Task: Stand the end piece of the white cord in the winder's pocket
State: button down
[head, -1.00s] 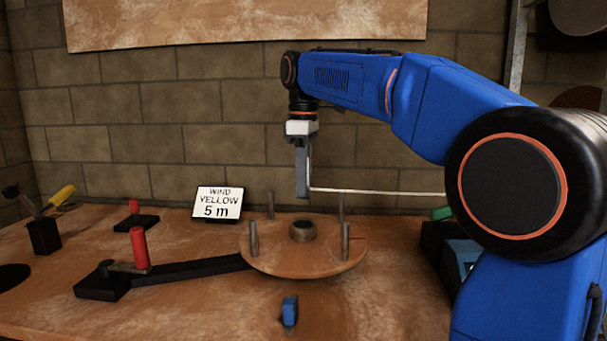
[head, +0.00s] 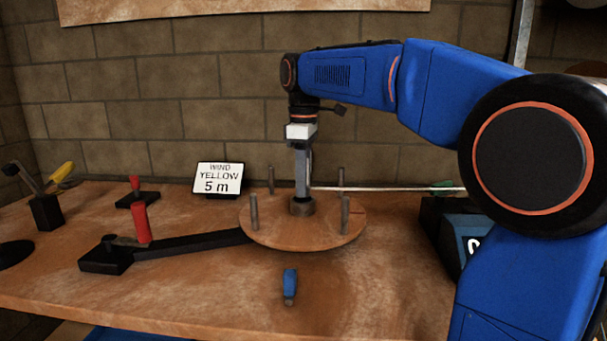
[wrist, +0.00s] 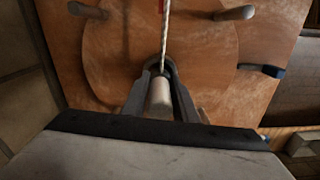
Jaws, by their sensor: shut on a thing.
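My gripper (head: 302,190) points straight down over the middle of the round winder plate (head: 272,237). It is shut on the grey, cylinder-shaped end piece (wrist: 158,97) of the white cord. The fingertips are at the mouth of the winder's pocket, a short grey collar (head: 302,209) at the plate's centre. The fingers hide most of the end piece in the head view, so I cannot tell how deep it sits. The white cord (head: 390,189) runs taut to the right from the fingertips; it also shows in the wrist view (wrist: 165,35), leading away upward.
Several upright metal pegs (head: 254,212) stand around the plate. A black arm with a red handle (head: 141,222) lies to the left. A blue-handled item (head: 290,284) lies in front. A sign (head: 218,178) reads "WIND YELLOW 5 m". A dark box (head: 440,235) stands at right.

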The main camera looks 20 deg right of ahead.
jog(key=shift+s+f, duration=0.15)
jog(key=shift+f, duration=1.45)
jog(key=c, duration=1.4)
grip_release()
jog(key=shift+c, duration=0.2)
jog(key=shift+r, duration=0.6)
jog(key=shift+o, duration=0.4)
notch_tip(320, 180, up, 17)
jog(key=shift+s+r, duration=0.1)
jog(key=shift+r, duration=0.3)
jog(key=shift+s, duration=0.15)
